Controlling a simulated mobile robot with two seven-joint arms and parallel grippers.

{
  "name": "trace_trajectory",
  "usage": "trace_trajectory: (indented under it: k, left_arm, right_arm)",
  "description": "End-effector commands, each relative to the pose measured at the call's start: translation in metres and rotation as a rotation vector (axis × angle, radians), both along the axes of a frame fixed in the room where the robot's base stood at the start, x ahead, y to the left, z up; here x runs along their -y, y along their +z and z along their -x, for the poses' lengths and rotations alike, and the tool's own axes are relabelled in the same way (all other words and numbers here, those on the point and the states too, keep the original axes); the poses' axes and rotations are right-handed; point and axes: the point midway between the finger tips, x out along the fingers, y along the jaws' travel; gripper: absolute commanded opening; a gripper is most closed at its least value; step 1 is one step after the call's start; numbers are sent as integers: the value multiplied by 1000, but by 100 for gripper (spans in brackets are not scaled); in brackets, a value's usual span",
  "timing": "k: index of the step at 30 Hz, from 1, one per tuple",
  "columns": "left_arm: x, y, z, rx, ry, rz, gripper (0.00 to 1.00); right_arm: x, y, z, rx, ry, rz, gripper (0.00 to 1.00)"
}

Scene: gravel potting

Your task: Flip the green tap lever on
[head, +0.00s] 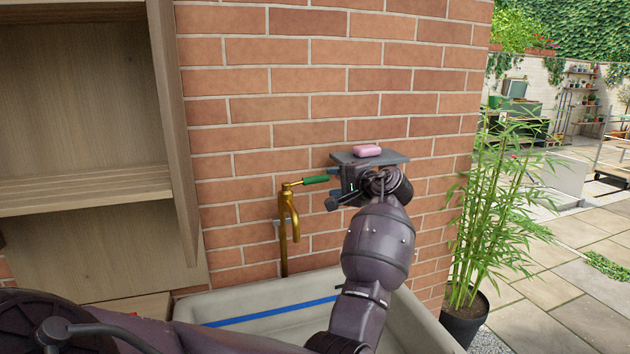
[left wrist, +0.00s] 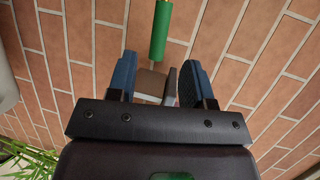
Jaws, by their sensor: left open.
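The brass tap (head: 289,230) stands upright against the brick wall over the sink. Its lever has a green sleeve (head: 315,180) and points right, about level. My left gripper (head: 334,188) is just right of the lever's free end, with its jaws facing left toward it. In the left wrist view the green sleeve (left wrist: 160,32) comes down from the top, its end near the fingertips and roughly between them. The left gripper (left wrist: 159,70) is open there, with blue pads apart on either side. Whether a pad touches the sleeve I cannot tell. My right gripper is not in view.
A small grey shelf (head: 396,158) with a pink soap bar (head: 367,151) is on the wall just above my left gripper. The pale sink (head: 420,325), with a blue strip (head: 275,312), lies below. A wooden cabinet (head: 85,100) stands left, a potted bamboo (head: 475,215) right.

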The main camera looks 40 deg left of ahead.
Motion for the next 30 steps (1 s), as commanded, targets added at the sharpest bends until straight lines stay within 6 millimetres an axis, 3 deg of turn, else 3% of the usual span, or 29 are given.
trace_trajectory:
  k: [6,13,27,30]
  left_arm:
    - [-39,-9,-3,-3,3,0,47]
    - [-68,-15,-6,0,1,0,47]
    - [-78,-16,-7,1,0,0,47]
    - [-78,-16,-7,0,0,0,33]
  right_arm:
    - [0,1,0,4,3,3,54]
    - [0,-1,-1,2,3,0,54]
    - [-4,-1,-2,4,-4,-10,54]
    - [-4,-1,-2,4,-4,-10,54]
